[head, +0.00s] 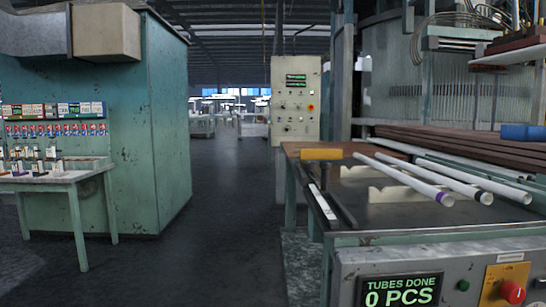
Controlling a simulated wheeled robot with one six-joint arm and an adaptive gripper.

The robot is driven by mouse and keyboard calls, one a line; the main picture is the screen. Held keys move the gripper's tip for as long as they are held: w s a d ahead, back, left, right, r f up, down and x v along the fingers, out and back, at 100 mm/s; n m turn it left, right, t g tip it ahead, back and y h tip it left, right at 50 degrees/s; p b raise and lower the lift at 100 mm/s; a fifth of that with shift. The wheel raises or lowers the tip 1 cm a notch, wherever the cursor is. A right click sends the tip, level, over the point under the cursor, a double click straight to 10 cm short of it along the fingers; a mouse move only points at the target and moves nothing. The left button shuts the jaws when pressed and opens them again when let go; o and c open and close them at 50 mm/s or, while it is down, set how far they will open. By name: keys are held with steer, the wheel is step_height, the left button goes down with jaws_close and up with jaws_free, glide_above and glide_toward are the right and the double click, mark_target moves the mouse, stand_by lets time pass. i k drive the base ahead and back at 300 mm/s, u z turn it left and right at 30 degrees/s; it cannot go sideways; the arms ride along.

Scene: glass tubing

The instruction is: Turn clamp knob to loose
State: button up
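A red knob (513,291) sits on an orange-yellow plate on the front panel of the bench at the lower right. A small white label plate is above it, too small to read. I cannot tell for sure that this is the clamp knob, or which setting it points to. A yellow bar (321,154) on a dark upright post stands at the left end of the bench top. My gripper is not in view.
Several white glass tubes (405,178) lie across pale notched supports on the bench (380,212). A green button (463,285) and a "TUBES DONE 0 PCS" display (398,291) are on the panel. A control cabinet (296,100) stands behind. The aisle floor at left is clear.

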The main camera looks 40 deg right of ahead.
mark_target(309, 166)
steer(key=i, duration=2.15)
steer(key=z, duration=2.45)
